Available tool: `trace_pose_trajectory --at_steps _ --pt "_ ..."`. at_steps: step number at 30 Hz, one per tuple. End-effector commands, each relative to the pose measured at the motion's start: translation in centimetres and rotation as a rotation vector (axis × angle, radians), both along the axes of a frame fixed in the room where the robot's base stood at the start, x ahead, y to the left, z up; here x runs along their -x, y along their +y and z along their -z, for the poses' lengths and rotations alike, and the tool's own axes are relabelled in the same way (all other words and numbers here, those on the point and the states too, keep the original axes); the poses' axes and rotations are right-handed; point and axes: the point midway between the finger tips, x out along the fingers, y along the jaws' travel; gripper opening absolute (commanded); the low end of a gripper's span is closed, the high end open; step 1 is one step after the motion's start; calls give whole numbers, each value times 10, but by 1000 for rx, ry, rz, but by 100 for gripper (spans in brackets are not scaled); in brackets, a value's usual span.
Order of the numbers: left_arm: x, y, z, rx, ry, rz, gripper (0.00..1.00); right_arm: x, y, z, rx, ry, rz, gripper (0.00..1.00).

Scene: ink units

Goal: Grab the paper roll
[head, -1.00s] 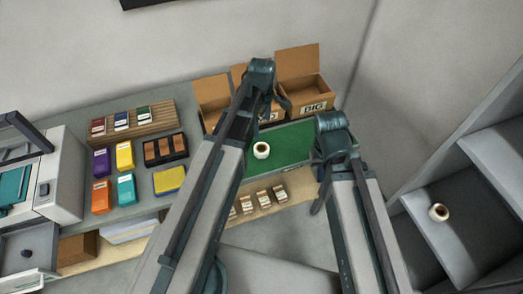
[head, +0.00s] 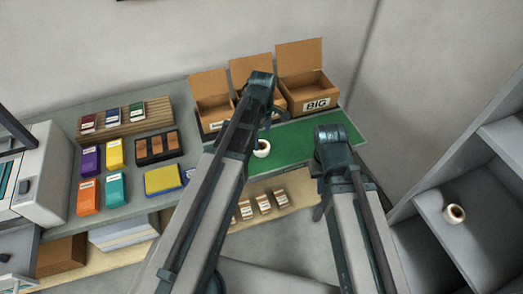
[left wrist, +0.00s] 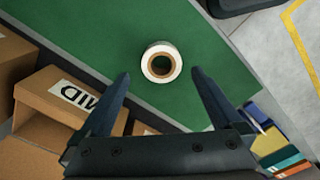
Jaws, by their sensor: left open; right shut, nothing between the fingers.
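A white paper roll (head: 262,149) with a brown core stands on the green mat (head: 311,137) at the back counter. In the left wrist view the roll (left wrist: 161,46) shows from above, at the fingertips and roughly centred between them, with no finger touching it that I can see. My left gripper (left wrist: 160,74) is open and empty over the mat. In the head view its arm partly hides the counter. A second similar roll (head: 454,214) sits on the grey shelf at the right.
Open cardboard boxes (head: 306,92) stand behind the mat. Coloured ink boxes (head: 115,154), a black tray (head: 158,147) and a printer (head: 38,175) are on the counter to the left. Small boxes (head: 263,204) line a lower shelf. Grey shelving (head: 470,240) rises at the right.

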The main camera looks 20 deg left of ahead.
Motion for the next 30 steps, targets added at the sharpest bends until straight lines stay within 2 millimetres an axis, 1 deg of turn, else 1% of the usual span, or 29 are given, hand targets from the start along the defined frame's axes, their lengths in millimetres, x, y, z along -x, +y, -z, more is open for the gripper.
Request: trace_pose_trajectory --at_steps 5,13,16,23,26,30 --pt "2 -2 15 0 0 1 100 0 0 15 0 0 0 0" --pt "4 -6 49 0 0 0 100 0 0 49 0 0 0 0" --pt "4 -6 53 0 0 0 100 0 0 53 0 0 0 0" --pt "4 -6 51 0 0 0 100 0 0 51 0 0 0 0" --pt "4 -6 51 0 0 0 84 0 0 51 0 0 0 0" --pt "4 -6 51 0 0 0 59 0 0 51 0 0 0 0"
